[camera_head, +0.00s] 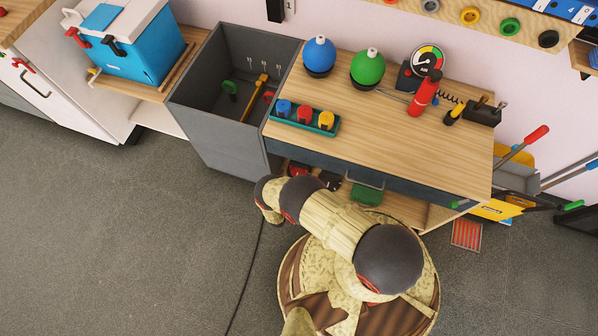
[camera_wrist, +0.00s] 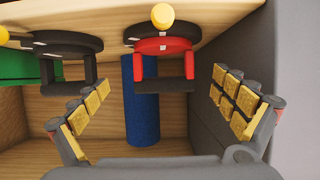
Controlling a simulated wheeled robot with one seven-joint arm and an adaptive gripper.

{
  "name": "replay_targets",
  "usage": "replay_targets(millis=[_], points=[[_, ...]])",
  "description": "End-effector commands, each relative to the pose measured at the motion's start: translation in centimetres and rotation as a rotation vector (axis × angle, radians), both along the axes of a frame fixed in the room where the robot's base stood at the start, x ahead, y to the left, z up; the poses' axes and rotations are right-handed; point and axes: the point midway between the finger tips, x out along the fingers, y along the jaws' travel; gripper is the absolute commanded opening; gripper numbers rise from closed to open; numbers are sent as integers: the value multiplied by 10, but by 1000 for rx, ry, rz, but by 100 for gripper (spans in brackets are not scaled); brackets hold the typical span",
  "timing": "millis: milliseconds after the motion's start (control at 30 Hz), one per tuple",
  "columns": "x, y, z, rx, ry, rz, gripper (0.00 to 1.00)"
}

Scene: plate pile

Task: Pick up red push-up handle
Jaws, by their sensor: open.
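A bit of red, which looks like the same handle, shows under the table in the head view (camera_head: 298,169). My gripper (camera_wrist: 160,84) is open, its yellow-padded fingers spread to the left and right. The handle lies ahead, roughly between the fingers, and nothing is held. In the head view my arm reaches towards the lower shelf, and my fingers cannot be made out.
A similar black push-up handle (camera_wrist: 68,45) is left of the red one. A blue cylinder (camera_wrist: 141,115) lies behind the red handle on the wooden shelf. A grey side wall (camera_wrist: 235,55) stands close on the right. The wooden tabletop (camera_head: 390,130) is above the shelf.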

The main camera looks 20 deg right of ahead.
Motion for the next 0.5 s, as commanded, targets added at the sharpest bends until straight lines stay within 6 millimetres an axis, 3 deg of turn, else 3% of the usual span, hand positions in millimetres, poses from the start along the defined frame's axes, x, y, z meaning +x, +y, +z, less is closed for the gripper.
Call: replay_targets(millis=[500], points=[[47, -28, -31, 1, 3, -1, 97]])
